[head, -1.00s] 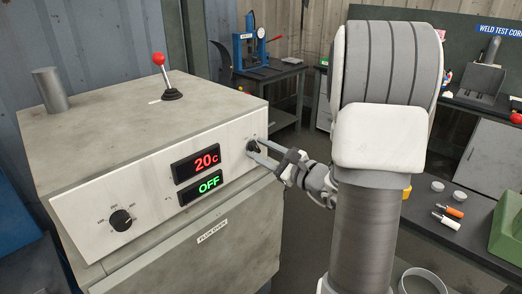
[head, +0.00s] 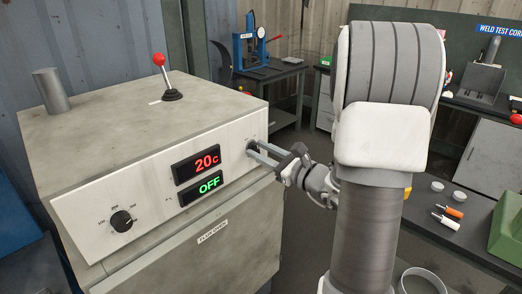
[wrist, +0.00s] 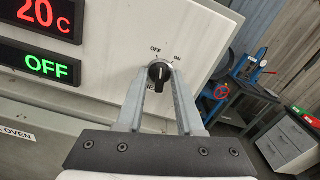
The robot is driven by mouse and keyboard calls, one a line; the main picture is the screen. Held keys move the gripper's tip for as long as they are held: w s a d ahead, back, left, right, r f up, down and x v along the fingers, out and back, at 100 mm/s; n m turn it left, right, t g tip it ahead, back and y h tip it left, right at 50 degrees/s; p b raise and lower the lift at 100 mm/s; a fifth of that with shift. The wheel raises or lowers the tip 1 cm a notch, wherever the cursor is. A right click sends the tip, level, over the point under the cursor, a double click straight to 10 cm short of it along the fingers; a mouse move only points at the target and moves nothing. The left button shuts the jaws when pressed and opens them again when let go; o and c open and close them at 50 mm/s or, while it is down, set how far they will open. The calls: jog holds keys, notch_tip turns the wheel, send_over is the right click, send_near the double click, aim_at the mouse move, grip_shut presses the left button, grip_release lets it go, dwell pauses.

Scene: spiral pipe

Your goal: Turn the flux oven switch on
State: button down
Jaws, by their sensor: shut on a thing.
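The flux oven (head: 150,135) stands on the left, its panel showing a red "20c" and a green "OFF" (head: 209,185). The flux oven switch (wrist: 159,73) is a black round knob on the right end of the panel, with OFF marked at its upper left and ON at its upper right. Its pale pointer line looks close to upright, nearer the OFF side. My gripper (head: 254,150) reaches the switch from the right in the head view. In the wrist view its two fingers are shut on the knob from both sides, partly hiding its edges.
A second black dial (head: 121,221) sits at the panel's left end. A red-topped lever (head: 160,75) and a grey cylinder (head: 50,90) stand on the oven top. A workbench (head: 450,215) with small items is at right. A blue press (head: 250,47) is behind.

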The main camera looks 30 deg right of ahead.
jog(key=m+p, duration=0.4)
jog(key=m, duration=0.4)
jog(key=shift+d+m, duration=0.1)
jog(key=shift+m, duration=0.3)
dwell(0.4)
jog(key=c, duration=0.9)
grip_release()
jog(key=b+v, duration=0.2)
jog(key=v, duration=1.5)
jog(key=shift+s, duration=0.2)
